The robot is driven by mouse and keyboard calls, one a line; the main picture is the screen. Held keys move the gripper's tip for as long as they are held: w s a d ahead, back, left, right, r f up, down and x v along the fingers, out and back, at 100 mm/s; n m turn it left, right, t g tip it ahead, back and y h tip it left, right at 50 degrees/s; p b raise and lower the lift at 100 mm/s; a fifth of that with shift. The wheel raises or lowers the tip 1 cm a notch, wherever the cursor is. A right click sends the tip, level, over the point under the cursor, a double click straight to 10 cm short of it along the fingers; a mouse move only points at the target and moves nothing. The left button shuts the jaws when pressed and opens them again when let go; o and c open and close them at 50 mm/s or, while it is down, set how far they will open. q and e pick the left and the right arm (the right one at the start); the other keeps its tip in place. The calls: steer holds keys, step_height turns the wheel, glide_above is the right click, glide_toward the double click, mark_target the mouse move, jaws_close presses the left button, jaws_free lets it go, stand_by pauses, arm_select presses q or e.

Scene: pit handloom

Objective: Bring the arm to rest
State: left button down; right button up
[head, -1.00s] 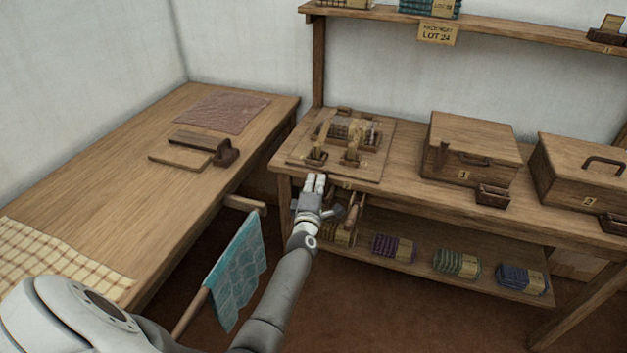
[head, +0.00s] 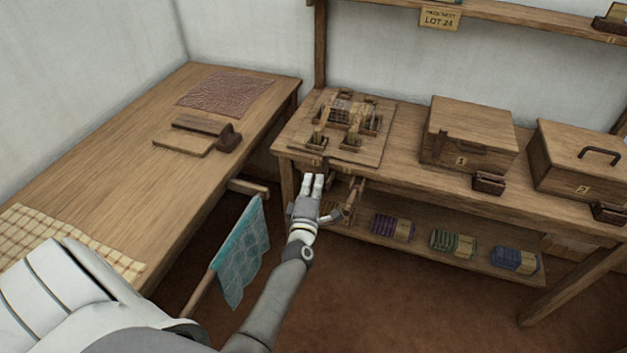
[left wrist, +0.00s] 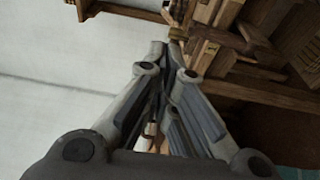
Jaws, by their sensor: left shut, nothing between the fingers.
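My left gripper (head: 313,184) is shut and empty in the head view. It is held in front of the near edge of the workbench (head: 400,165), below the board (head: 365,150) with small wooden fittings. In the left wrist view the fingers of this gripper (left wrist: 168,48) come together, with nothing visible between them. My left arm reaches up from the bottom of the head view. My right gripper is not in view.
Two wooden boxes (head: 468,135) (head: 580,158) stand on the workbench. Folded cloths (head: 452,242) lie on its lower shelf. A teal cloth (head: 240,255) hangs on a rod left of my arm. A side table (head: 110,165) is at left. Bare floor (head: 400,310) is in front.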

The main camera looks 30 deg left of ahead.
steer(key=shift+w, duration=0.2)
arm_select(q)
steer(key=s+d+f+m+g+h, duration=0.2)
steer(key=s+d+f+m, duration=0.25)
steer(key=f, duration=0.55)
steer(key=s+d+f+m+g+h, duration=0.35)
steer(key=s+f+m, duration=0.2)
steer(key=f, duration=0.45)
steer(key=s+d+f+m+g+h, duration=0.1)
steer(key=s+d+f+m+h, duration=0.1)
steer(key=s+d+f+m, duration=0.6)
steer(key=s+a+f+m+g, duration=0.1)
steer(key=s+f+m+g, duration=0.1)
steer(key=s+f, duration=0.4)
steer(key=s+a+f+m+g, duration=0.2)
steer(key=s+f+m+g, duration=0.1)
steer(key=s, duration=1.2)
steer(key=s+a+f+m+g, duration=0.1)
steer(key=s+f+g, duration=0.3)
steer(key=s+f, duration=0.4)
steer(key=s+m, duration=0.1)
steer(key=s, duration=0.2)
steer(key=shift+s+a+f+m, duration=0.15)
steer(key=shift+s+f+m, duration=0.15)
steer(key=shift+f, duration=0.05)
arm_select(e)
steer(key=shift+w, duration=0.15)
